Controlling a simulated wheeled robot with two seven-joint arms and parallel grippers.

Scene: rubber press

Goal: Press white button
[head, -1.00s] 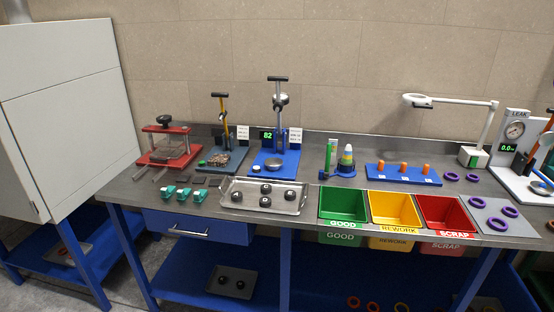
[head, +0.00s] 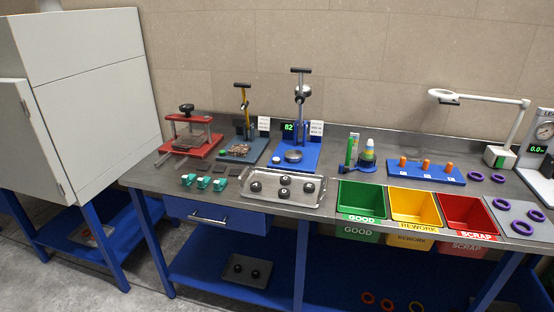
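I cannot make out a white button in the head view. Several devices stand on the steel workbench (head: 150,180). A blue test stand (head: 283,161) has a tall post, a black top handle and a green-lit display (head: 289,128) reading 82. To its left are a grey-based stand with a yellow lever (head: 243,98) and a red press (head: 190,143). A leak tester (head: 543,132) with a dial and green display is cut off at the right edge. A pale cabinet (head: 95,120) stands at the left. Neither gripper is in view.
A metal tray (head: 316,199) holds several black parts. Green (head: 360,199), yellow (head: 414,206) and red (head: 467,213) bins line the front edge. A blue peg board (head: 427,172), purple rings (head: 500,204) and a white lamp (head: 470,98) are at right. Grey floor shows lower left.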

